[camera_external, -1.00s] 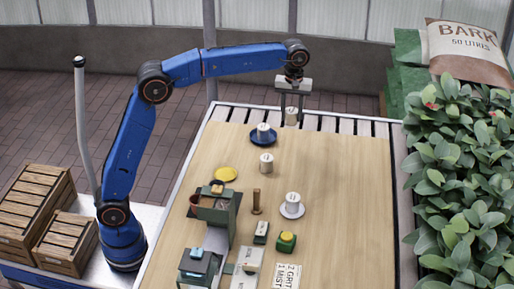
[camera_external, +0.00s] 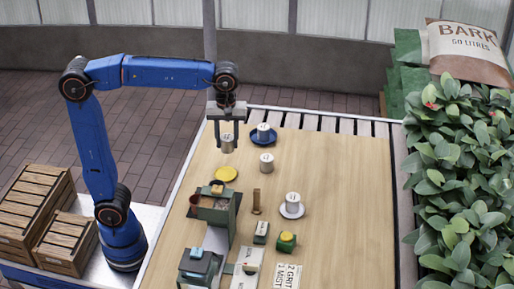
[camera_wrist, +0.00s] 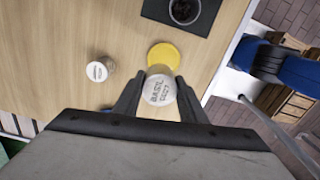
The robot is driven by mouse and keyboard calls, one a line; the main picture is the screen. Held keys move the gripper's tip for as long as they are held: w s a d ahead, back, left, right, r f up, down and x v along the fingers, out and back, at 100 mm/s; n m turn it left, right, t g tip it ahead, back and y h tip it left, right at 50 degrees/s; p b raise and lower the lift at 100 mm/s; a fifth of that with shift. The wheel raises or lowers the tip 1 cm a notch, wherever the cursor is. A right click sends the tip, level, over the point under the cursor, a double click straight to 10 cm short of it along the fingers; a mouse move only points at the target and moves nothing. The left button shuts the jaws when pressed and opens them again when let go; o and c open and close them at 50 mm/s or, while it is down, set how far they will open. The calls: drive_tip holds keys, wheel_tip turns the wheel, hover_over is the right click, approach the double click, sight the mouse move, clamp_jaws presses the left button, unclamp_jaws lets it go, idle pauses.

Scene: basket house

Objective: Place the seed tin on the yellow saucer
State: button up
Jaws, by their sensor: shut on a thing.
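My gripper (camera_external: 227,136) is shut on a pale tin (camera_external: 228,146), held upright in the air behind the yellow saucer (camera_external: 226,174). In the wrist view the held tin (camera_wrist: 160,95) sits between the two fingers, with lettering on its lid that is hard to read. The yellow saucer (camera_wrist: 163,53) shows empty just beyond the tin, partly hidden by it. Similar tins stand on the blue saucer (camera_external: 263,142), on the white saucer (camera_external: 292,214) and on the bare table (camera_external: 268,170).
A green-grey machine (camera_external: 217,208) stands just in front of the yellow saucer. The table's right side is clear.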

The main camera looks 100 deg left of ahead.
drive_tip(key=shift+s+d+f, duration=0.1)
drive_tip(key=shift+s+d, duration=0.15)
drive_tip(key=shift+s, duration=0.15)
drive_tip(key=shift+s+d+f, duration=0.1)
drive_tip(key=shift+s+f, duration=0.05)
drive_tip(key=shift+f, duration=0.15)
hover_over(225, 174)
drive_tip(key=shift+f, duration=4.75)
drive_tip(key=shift+f, duration=0.1)
drive_tip(key=o, duration=1.1)
drive_tip(key=shift+c, duration=0.2)
